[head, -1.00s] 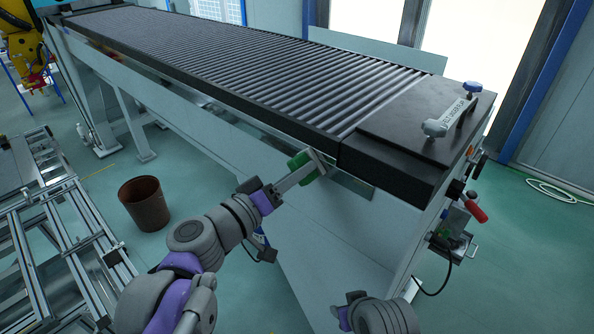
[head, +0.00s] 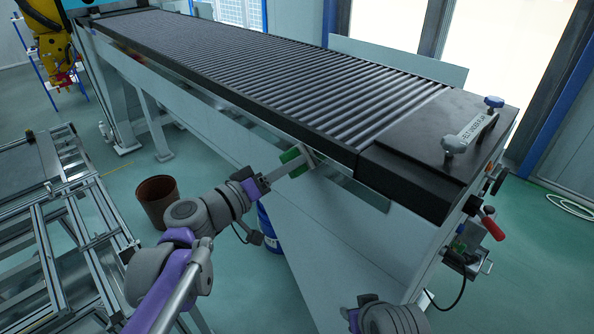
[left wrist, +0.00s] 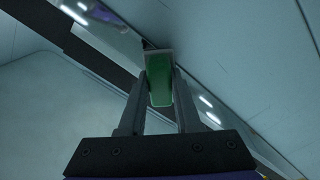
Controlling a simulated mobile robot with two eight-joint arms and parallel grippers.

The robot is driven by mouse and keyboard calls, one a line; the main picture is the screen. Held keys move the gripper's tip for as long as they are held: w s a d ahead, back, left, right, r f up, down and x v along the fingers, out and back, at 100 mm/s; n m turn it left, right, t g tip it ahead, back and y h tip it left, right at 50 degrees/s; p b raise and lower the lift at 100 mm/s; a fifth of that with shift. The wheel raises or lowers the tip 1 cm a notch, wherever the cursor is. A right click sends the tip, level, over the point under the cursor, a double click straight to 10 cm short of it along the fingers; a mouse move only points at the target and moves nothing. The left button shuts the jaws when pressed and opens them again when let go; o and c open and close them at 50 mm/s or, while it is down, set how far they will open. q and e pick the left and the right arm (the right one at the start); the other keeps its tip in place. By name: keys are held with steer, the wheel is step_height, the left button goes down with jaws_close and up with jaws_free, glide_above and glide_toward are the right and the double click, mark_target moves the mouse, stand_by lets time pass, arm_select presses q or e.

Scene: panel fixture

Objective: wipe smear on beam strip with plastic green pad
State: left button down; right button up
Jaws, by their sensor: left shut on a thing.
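My left gripper (head: 277,174) is shut on the green pad (head: 291,155), just below the dark edge of the roller bed. In the left wrist view the green pad (left wrist: 160,86) sits between the two fingers of the left gripper (left wrist: 160,92). The pad is at or close to the shiny metal strip (left wrist: 105,31) under the bed; I cannot tell whether it touches. The strip also shows in the head view (head: 358,193), running to the right of the pad. I cannot make out a smear. Part of my right arm shows at the bottom, but its gripper does not.
The long roller conveyor (head: 290,85) has a dark end plate with a handle (head: 468,134). A red-handled lever (head: 493,228) sticks out on the right. A brown bin (head: 157,198) and a blue drum (head: 268,228) stand on the floor. Metal frames (head: 60,225) fill the left.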

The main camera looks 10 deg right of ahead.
arm_select(q)
steer(key=shift+w+a, duration=0.75)
steer(key=shift+w, duration=0.25)
steer(key=shift+w+a, duration=0.7)
steer(key=shift+w, duration=0.35)
steer(key=shift+w+a, duration=0.75)
steer(key=shift+w, duration=0.25)
steer(key=shift+v, duration=2.95)
steer(key=shift+a, duration=0.1)
steer(key=v, duration=0.3)
steer(key=x, duration=0.7)
